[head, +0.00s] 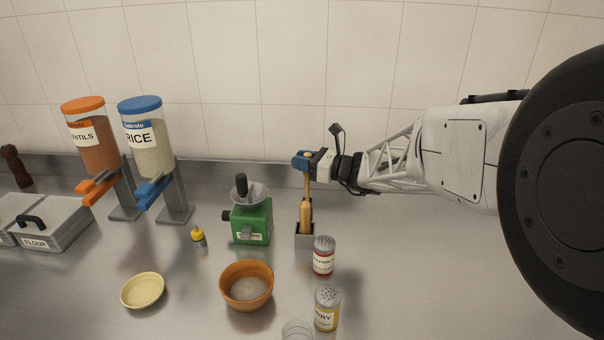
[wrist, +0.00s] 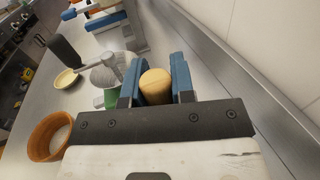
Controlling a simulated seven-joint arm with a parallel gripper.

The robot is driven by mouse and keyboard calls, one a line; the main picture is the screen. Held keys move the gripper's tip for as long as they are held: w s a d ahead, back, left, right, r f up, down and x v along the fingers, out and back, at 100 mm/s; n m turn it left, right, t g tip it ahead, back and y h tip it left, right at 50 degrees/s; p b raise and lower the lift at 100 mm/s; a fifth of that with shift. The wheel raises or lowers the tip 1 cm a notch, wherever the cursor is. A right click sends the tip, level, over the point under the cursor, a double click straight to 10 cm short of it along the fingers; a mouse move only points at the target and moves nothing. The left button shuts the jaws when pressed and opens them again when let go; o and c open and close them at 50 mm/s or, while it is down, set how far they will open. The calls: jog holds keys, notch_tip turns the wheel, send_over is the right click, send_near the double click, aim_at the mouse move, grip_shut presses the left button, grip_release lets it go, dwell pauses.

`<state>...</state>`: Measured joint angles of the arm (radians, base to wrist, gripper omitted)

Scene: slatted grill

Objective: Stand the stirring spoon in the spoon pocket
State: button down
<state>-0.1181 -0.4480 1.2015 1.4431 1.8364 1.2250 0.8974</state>
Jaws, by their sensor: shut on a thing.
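The wooden stirring spoon (head: 306,215) is upright below my gripper (head: 305,160), with its wider part downward. Its lower end meets the mouth of the grey spoon pocket (head: 305,242) and looks to be inside it; how deep it sits I cannot tell. My gripper, with blue fingers, is shut on the upper end of the spoon. In the wrist view, the spoon's rounded tan end (wrist: 155,86) shows between the blue fingers (wrist: 154,82). The pocket is hidden in the wrist view.
A green grinder (head: 251,222) stands just left of the pocket. A red-labelled shaker (head: 323,256) is close in front, with a yellow shaker (head: 327,310) nearer. An orange bowl (head: 246,285) is at front left. The tiled wall is behind; the counter to the right is clear.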

jog(key=shift+f, duration=2.15)
jog(key=c, duration=1)
grip_release()
jog(key=shift+o, duration=0.2)
jog(key=v, duration=1.2)
jog(key=shift+s+r, duration=0.1)
jog(key=shift+r, duration=0.15)
